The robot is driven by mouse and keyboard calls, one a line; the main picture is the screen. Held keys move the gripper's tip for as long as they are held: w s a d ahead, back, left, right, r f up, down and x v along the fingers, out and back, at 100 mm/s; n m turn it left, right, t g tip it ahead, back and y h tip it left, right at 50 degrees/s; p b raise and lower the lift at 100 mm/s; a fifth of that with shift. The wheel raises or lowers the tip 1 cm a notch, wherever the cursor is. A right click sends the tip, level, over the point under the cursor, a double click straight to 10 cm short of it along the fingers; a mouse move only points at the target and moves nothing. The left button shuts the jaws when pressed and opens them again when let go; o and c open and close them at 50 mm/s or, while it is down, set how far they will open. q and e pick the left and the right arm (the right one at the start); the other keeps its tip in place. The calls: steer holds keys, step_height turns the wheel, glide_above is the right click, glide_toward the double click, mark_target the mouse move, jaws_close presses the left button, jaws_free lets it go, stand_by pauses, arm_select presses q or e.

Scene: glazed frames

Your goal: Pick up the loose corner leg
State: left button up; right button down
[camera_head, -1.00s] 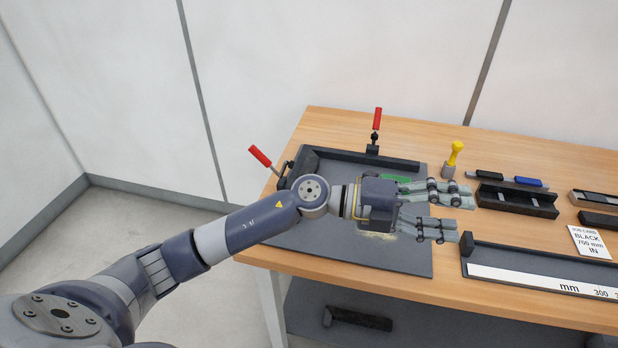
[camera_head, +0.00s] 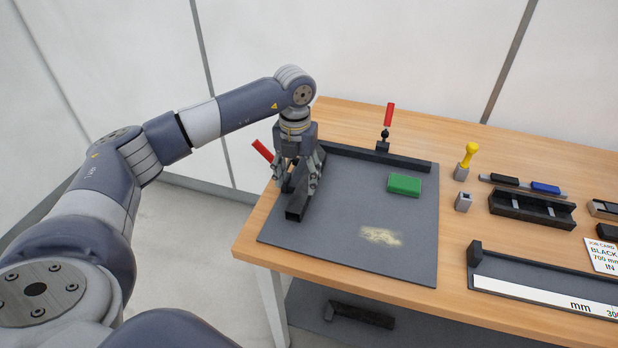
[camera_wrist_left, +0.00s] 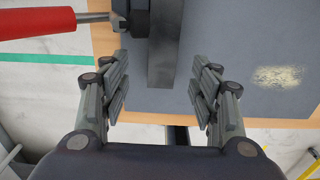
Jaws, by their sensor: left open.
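A dark square-section leg (camera_head: 298,210) lies along the left side of the grey mat, its near end pointing towards me. The back bar (camera_head: 385,159) of the corner runs along the mat's rear edge. My left gripper (camera_head: 299,186) points down over the leg, open, with one finger on each side. In the left wrist view the leg (camera_wrist_left: 163,60) shows between the spread fingers of the gripper (camera_wrist_left: 160,80), with gaps on both sides. The gripper hides where the leg meets the back bar. My right gripper is not in view.
A red-handled clamp (camera_head: 263,151) stands close left of the gripper; another red-handled clamp (camera_head: 388,117) stands behind the back bar. A green block (camera_head: 404,185) and a pale dusty patch (camera_head: 380,236) are on the mat (camera_head: 350,255). A dark angled piece (camera_head: 360,315) lies on the lower shelf.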

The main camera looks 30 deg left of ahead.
mark_target(299, 198)
arm_select(q)
steer(key=shift+f, duration=0.7)
step_height(299, 198, down, 4)
steer(key=p, duration=0.2)
steer(key=shift+d+f+p, duration=0.15)
steer(key=shift+p, duration=0.2)
steer(key=shift+f, duration=0.4)
steer(key=shift+c, duration=0.6)
steer(key=shift+w, duration=0.1)
jaws_close()
